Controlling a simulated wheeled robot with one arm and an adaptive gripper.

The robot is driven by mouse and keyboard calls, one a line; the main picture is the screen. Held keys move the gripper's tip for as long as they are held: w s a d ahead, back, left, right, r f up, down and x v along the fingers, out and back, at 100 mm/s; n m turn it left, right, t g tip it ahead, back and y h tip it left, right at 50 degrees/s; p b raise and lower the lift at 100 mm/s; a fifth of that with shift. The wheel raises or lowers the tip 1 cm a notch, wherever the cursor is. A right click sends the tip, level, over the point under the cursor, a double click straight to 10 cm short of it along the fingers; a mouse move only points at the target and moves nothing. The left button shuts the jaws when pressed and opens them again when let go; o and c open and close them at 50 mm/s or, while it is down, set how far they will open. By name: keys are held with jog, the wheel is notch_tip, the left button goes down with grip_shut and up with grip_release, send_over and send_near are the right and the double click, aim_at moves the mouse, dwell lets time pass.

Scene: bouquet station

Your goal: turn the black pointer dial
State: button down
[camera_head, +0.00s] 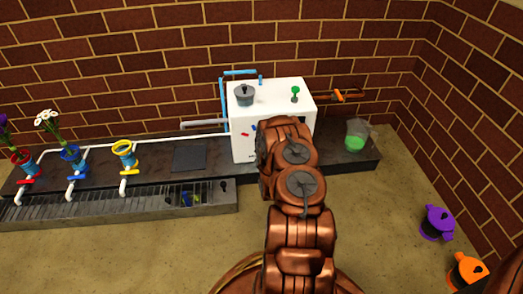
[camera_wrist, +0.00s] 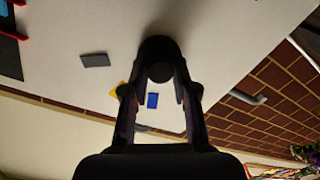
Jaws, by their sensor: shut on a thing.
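The white box (camera_head: 272,92) stands on the dark counter against the brick wall. In the wrist view its white front panel (camera_wrist: 225,30) fills the upper part. The black pointer dial (camera_wrist: 158,48) is a dark round knob on that panel. My gripper (camera_wrist: 160,73) is shut on it, with one finger on each side. The dial's pointer cannot be made out in the shadow. In the head view my arm covers the gripper and the dial.
A grey pot (camera_head: 244,96) and a green knob (camera_head: 295,93) are on top of the box. A clear container with green contents (camera_head: 356,135) stands right of it. Vases with coloured valves (camera_head: 72,160) line the left counter. Purple (camera_head: 437,223) and orange (camera_head: 467,271) pots stand at the right.

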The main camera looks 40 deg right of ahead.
jog(key=shift+f+n+g+b, duration=0.1)
jog(key=shift+n+g+b, duration=0.2)
jog(key=shift+n+b, duration=2.2)
jog(key=shift+n+p, duration=0.75)
jog(key=shift+n, duration=0.05)
jog(key=c, duration=0.9)
grip_release()
jog(key=shift+a, duration=0.1)
jog(key=v, duration=0.7)
jog(key=shift+s, duration=0.2)
jog(key=shift+a, duration=0.1)
